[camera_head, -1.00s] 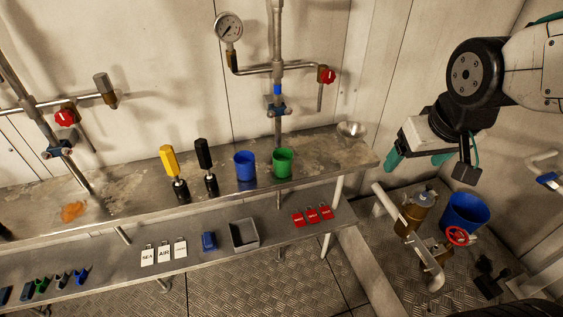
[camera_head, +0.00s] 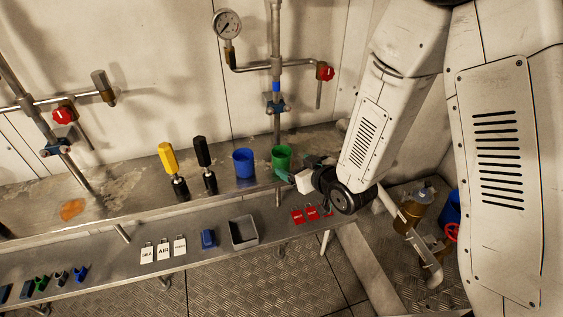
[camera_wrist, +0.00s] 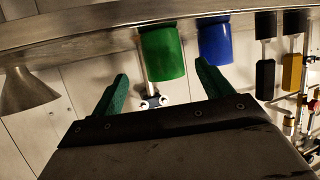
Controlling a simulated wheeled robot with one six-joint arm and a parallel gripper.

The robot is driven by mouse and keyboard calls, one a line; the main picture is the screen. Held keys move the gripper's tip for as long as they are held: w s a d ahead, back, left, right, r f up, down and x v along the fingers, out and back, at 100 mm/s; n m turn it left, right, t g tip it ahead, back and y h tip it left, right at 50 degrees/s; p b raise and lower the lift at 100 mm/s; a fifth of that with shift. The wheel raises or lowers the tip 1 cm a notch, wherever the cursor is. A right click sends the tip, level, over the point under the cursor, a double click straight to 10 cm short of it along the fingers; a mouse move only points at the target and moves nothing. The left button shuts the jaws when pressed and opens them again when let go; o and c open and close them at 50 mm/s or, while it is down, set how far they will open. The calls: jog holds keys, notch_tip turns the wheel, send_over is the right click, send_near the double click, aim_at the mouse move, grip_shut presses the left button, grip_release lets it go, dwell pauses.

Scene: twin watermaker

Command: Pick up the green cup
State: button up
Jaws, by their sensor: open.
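The green cup (camera_head: 282,155) stands upright on the upper metal shelf, just right of a blue cup (camera_head: 244,162). My gripper (camera_head: 296,167) is open and empty at the shelf's front edge, close to the green cup on its near right side. In the upside-down wrist view, the green cup (camera_wrist: 163,54) lies ahead of my gripper (camera_wrist: 160,84), roughly between the lines of its two green fingers. The blue cup (camera_wrist: 214,43) lies beyond the right finger there. I cannot tell how small the gap to the green cup is.
A black-handled tool (camera_head: 205,160) and a yellow-handled tool (camera_head: 170,165) stand left of the cups. A vertical pipe (camera_head: 276,60) with a red valve rises behind. A grey tray (camera_head: 243,233) and red tags (camera_head: 298,216) lie on the lower shelf. A metal funnel (camera_wrist: 25,92) shows in the wrist view.

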aim_at(281, 161)
jog(key=x, duration=0.7)
jog(key=shift+w+a+f, duration=0.15)
jog(key=shift+a+f, duration=0.15)
jog(key=shift+a, duration=0.05)
jog(key=c, duration=1.1)
